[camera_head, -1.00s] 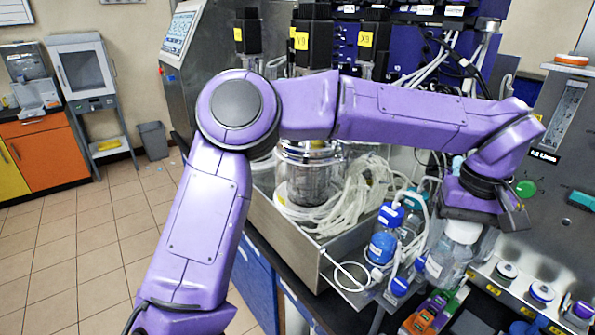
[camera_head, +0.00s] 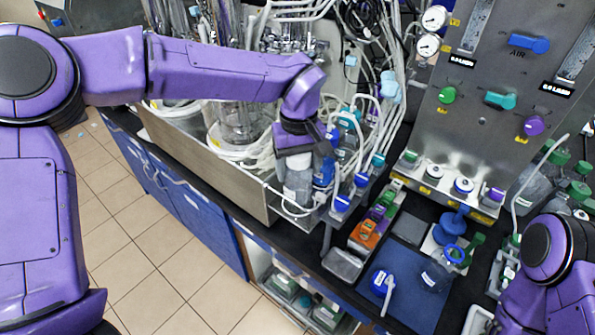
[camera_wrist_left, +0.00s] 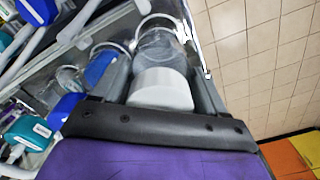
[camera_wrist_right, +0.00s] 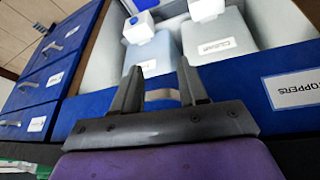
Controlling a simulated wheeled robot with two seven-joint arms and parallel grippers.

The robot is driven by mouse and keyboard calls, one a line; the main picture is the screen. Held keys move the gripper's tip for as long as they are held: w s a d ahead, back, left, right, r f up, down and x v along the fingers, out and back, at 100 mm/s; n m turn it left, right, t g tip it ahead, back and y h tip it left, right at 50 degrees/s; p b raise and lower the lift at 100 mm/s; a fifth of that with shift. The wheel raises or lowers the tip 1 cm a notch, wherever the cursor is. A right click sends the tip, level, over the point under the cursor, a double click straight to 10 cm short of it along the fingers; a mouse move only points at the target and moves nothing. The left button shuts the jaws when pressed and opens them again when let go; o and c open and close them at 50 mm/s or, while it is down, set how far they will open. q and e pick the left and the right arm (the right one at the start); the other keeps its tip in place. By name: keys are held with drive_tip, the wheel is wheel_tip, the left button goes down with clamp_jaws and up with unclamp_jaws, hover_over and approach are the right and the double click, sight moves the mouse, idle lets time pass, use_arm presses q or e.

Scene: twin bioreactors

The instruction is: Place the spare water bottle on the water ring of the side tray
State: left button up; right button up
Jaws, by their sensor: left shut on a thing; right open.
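My left gripper (camera_head: 296,160) is shut on the spare water bottle (camera_head: 298,185), a clear bottle with a white cap (camera_wrist_left: 161,90). The bottle hangs below the gripper at the front left part of the side tray (camera_head: 313,222), left of a blue-filled bottle (camera_head: 324,172). In the left wrist view a white ring (camera_wrist_left: 160,17) shows around or beyond the bottle's (camera_wrist_left: 157,50) far end. I cannot tell whether the bottle touches the tray. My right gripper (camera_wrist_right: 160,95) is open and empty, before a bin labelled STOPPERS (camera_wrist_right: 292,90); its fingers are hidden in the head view.
Tubed bottles with blue caps (camera_head: 342,204) crowd the tray beside the held bottle. A steel tub wall (camera_head: 205,170) stands left. A valve panel (camera_head: 485,130) rises at right.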

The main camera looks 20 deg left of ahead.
use_arm(q)
drive_tip(key=shift+s+a+f, duration=0.1)
drive_tip(key=shift+s+f, duration=0.05)
drive_tip(key=shift+f, duration=0.65)
drive_tip(key=shift+w+d+f, duration=0.15)
drive_tip(key=shift+w+d, duration=0.05)
drive_tip(key=shift+d, duration=0.05)
drive_tip(key=o, duration=1.4)
drive_tip(key=shift+s+a, duration=0.1)
drive_tip(key=shift+a, duration=0.05)
drive_tip(key=shift+r, duration=0.4)
wheel_tip(320, 180, up, 11)
drive_tip(key=shift+r+b, duration=0.2)
drive_tip(key=shift+b, duration=0.1)
